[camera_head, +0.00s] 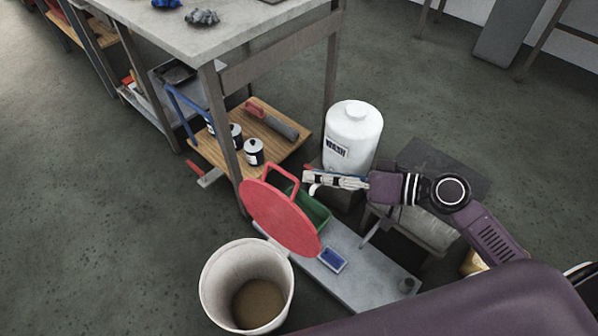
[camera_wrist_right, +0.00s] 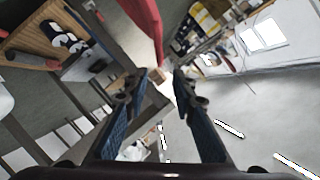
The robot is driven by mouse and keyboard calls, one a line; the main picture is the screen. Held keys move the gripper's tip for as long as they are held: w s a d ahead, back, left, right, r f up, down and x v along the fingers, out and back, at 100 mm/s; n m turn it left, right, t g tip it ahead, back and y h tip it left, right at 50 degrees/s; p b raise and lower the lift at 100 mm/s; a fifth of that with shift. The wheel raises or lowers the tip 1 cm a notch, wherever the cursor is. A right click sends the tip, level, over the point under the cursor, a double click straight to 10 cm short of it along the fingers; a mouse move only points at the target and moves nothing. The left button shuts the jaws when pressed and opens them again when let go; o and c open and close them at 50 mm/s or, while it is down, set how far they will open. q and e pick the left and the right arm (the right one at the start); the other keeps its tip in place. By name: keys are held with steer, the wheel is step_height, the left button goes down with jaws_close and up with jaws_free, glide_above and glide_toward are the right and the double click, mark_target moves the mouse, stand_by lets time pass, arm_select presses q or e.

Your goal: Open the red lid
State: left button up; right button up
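The red lid (camera_head: 280,220) stands steeply tilted on edge beside a green container (camera_head: 313,208), whose inside partly shows behind it. Its red loop handle (camera_head: 283,170) is at the top. My right gripper (camera_head: 308,182) is just right of the lid, above the green container, and looks apart from the handle. In the right wrist view my right gripper's fingers (camera_wrist_right: 158,78) are spread with nothing clearly held between them. A red panel, likely the lid (camera_wrist_right: 147,22), shows beyond the fingertips. My left gripper is not in view.
A white bucket (camera_head: 222,270) with brown contents stands in front of the lid. A white WASH jug (camera_head: 353,135) is behind my right gripper. A small blue tray (camera_head: 333,260) lies on the grey bench (camera_head: 365,278). A workbench (camera_head: 225,35) stands at the back left.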

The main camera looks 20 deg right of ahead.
steer(key=shift+v, duration=1.25)
steer(key=shift+c, duration=0.5)
